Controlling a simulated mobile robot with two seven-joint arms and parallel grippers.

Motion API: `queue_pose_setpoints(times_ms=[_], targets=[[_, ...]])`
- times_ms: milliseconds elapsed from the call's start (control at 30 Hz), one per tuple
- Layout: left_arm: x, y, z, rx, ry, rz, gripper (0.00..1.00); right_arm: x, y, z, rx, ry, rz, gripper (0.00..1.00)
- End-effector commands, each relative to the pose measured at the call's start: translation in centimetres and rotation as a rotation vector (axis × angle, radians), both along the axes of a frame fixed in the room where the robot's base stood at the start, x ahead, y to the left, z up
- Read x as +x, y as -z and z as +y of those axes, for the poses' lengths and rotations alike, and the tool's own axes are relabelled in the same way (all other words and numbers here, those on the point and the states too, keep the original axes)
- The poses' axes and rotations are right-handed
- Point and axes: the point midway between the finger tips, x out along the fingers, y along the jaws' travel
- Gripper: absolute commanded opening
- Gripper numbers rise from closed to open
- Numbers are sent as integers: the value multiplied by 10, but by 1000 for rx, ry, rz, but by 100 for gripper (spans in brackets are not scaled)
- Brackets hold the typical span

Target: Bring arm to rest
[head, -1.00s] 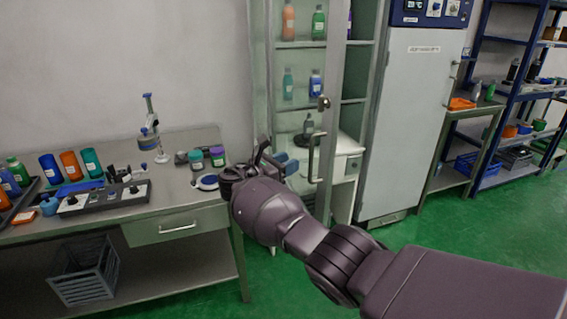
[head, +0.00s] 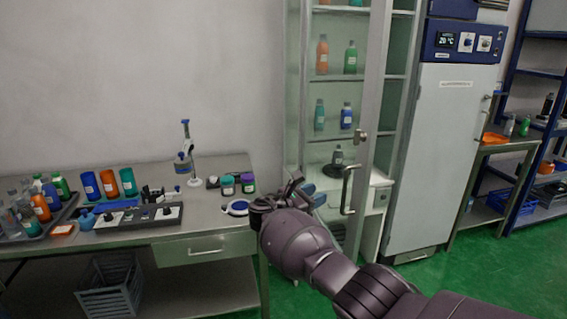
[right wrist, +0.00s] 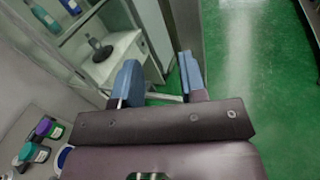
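My right arm comes in from the lower right of the head view. Its gripper (head: 312,195) is at the right end of the metal table (head: 215,247), in front of the glass cabinet. In the right wrist view the two blue fingers of the right gripper (right wrist: 160,82) stand apart with nothing between them. The gripper is open and empty. My left gripper does not show in either view.
The glass cabinet (head: 382,65) with bottles and a door handle (head: 347,190) stands just beyond the gripper. A grey tall unit (head: 440,150) is right of it. On the table are bottles, a black device (head: 165,214) and a stand (head: 189,150). Green floor (head: 410,278) is clear at right.

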Motion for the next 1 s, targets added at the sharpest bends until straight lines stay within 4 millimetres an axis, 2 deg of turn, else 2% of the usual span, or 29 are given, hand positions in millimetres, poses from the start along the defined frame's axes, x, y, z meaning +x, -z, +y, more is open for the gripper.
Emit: queue_pose_setpoints(times_ms=[133,300,467,600,733,1000], targets=[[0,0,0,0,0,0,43,18,-2,21,211,-135,-164,39],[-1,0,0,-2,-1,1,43,39,-29,64,579,-316,-392,39],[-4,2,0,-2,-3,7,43,41,-31,92,990,-436,-565,39],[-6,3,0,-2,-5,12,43,27,-15,101,1368,-473,-687,39],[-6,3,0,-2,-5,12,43,4,5,96,1698,-455,-785,39],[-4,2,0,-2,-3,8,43,-60,47,59,2192,-329,-949,39]])
